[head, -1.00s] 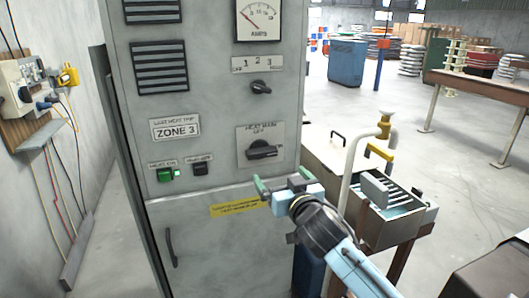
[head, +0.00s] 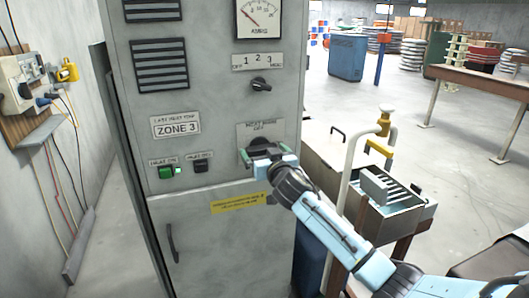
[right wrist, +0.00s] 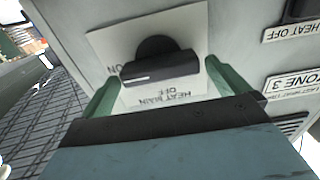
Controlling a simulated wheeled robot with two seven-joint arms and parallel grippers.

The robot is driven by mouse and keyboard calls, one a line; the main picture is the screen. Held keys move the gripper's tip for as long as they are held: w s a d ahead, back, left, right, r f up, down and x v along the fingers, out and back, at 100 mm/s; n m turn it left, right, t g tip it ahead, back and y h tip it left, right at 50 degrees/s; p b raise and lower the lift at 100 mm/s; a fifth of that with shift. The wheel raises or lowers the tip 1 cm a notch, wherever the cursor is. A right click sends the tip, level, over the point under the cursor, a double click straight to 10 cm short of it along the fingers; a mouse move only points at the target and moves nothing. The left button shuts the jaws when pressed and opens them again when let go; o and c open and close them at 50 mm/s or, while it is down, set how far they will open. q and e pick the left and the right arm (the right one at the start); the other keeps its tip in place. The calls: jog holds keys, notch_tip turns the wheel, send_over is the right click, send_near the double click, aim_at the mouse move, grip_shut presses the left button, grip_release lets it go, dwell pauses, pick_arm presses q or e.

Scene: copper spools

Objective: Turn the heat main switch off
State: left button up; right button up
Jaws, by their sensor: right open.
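The heat main switch (head: 261,143) is a black rotary handle on a pale plate on the grey cabinet's front. In the right wrist view the handle (right wrist: 160,68) lies across the plate, roughly level. The plate's lettering appears upside down there, with OFF beside the handle and ON, partly hidden, at its left end. My right gripper (head: 265,157) is at the switch, open. In the wrist view its green fingers (right wrist: 160,76) stand on either side of the handle, with visible gaps. In the head view the gripper hides the handle's lower part. My left gripper is not in view.
A white pipe (head: 349,190) and a metal box (head: 385,215) stand right of the cabinet, near my right arm.

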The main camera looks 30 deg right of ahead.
jog(key=shift+w, duration=0.1)
jog(key=c, duration=0.9)
jog(key=shift+o, duration=0.2)
jog(key=shift+n, duration=0.3)
jog(key=n+p, duration=0.1)
jog(key=n, duration=0.2)
jog(key=shift+a+n+p, duration=0.1)
jog(key=shift+n+p, duration=0.2)
jog(key=n+p, duration=0.1)
jog(key=n, duration=0.3)
jog(key=shift+a+n, duration=0.1)
jog(key=shift+n, duration=0.2)
jog(key=n+p, duration=0.1)
jog(key=n, duration=0.3)
jog(key=shift+f, duration=0.1)
jog(key=shift+f+n+p, duration=0.2)
jog(key=shift+n+p, duration=0.6)
jog(key=shift+n, duration=1.7)
